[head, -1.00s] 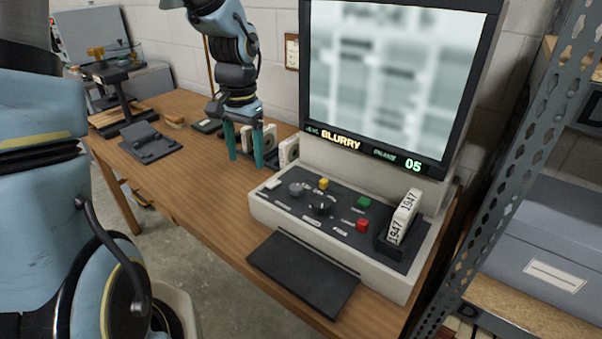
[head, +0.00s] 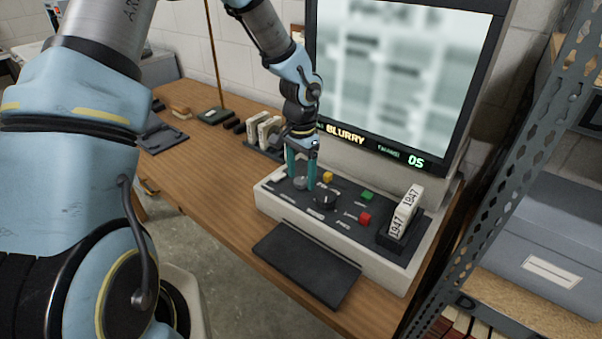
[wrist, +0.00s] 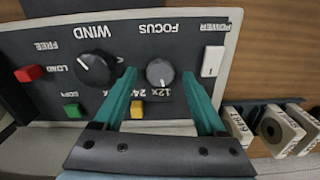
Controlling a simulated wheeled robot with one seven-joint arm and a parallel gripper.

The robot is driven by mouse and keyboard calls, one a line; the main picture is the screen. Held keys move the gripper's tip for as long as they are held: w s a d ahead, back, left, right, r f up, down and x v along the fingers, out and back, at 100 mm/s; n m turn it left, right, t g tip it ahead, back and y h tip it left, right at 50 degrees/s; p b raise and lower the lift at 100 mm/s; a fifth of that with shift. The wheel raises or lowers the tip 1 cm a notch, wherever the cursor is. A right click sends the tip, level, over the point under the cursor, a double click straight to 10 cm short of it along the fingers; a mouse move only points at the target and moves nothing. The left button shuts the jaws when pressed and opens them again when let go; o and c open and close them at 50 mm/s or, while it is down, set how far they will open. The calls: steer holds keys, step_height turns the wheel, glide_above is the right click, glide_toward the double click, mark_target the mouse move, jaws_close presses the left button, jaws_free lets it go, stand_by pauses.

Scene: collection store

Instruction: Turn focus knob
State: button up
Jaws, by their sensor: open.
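The focus knob (wrist: 160,72) is a round grey knob under the FOCUS label on the reader's dark panel; it also shows in the head view (head: 301,183), partly hidden by my fingers. My gripper (head: 301,185) is open, pointing down over the panel, its teal fingers on either side of the knob. In the wrist view my gripper (wrist: 159,76) shows gaps between both fingertips and the knob; whether the tips are below its top is unclear. The screen (head: 395,85) shows a blurred page, with BLURRY and 05 below it.
Close to the fingers are the black WIND knob (wrist: 95,69), white POWER switch (wrist: 212,61) and yellow button (wrist: 137,109). Red (wrist: 29,73) and green (wrist: 72,110) buttons lie further left in the wrist view. A metal shelf (head: 510,150) stands right.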

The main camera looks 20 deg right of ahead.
steer(key=shift+f, duration=0.4)
steer(key=shift+c, duration=0.3)
jaws_close()
